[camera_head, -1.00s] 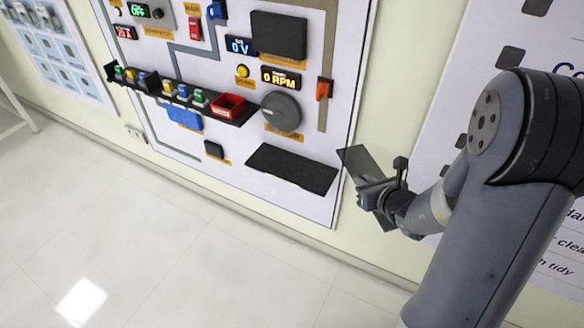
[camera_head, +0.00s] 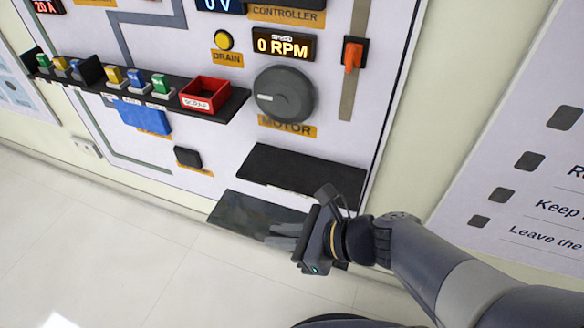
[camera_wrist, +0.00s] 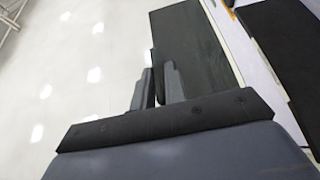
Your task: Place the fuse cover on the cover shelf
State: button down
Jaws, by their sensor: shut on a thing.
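The fuse cover (camera_head: 245,215) is a dark, see-through flat rectangular plate. My gripper (camera_head: 283,238) is shut on it near its right part in the head view, and the fingers hide some of it. The cover shelf (camera_head: 305,178) is a flat black ledge low on the panel. The cover is in front of and below the shelf in the head view, apart from it as far as I can tell. In the wrist view the cover (camera_wrist: 195,45) extends beyond my fingers (camera_wrist: 158,88), and the black shelf (camera_wrist: 285,45) is on the right.
The motor knob (camera_head: 284,94) is above the shelf. A long black rack (camera_head: 130,88) with several fuses and a red scrap bin (camera_head: 205,94) is at upper left. An orange lever (camera_head: 353,55) is at upper right. The floor (camera_head: 130,265) is clear.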

jog(key=b, duration=0.2)
send_over(311, 192)
jog(key=shift+s+f+b, duration=0.2)
jog(key=shift+f+b, duration=0.2)
jog(key=shift+f, duration=0.6)
notch_tip(311, 192, down, 5)
jog(key=shift+r+b, duration=0.1)
jog(key=shift+b, duration=0.95)
jog(key=shift+w+f, duration=0.15)
jog(key=shift+f, duration=0.1)
jog(key=shift+r, duration=0.1)
jog(key=c, duration=1.5)
grip_release()
jog(key=shift+o, duration=0.2)
